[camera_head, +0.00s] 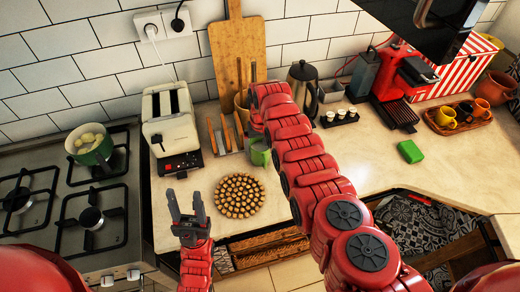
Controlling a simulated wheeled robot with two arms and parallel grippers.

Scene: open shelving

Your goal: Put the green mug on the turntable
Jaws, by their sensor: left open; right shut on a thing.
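The green mug (261,155) is on or just above the counter, behind a round mat; I cannot tell if it touches the counter. My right gripper (256,135) reaches down to it from above and is shut on it; the fingers are mostly hidden by my arm. The round mat (240,196) of brown cork-like pieces lies on the counter in front of the mug and is bare; it may be the turntable, but I cannot tell. My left gripper (186,203) is open and empty, at the counter's front edge, left of the mat.
A white toaster (170,128) stands left of a small rack (222,140). The stove (70,200) with a green pot (91,146) is at the left. A green sponge (410,152), a red coffee machine (400,85) and a tray of mugs (474,121) are at the right.

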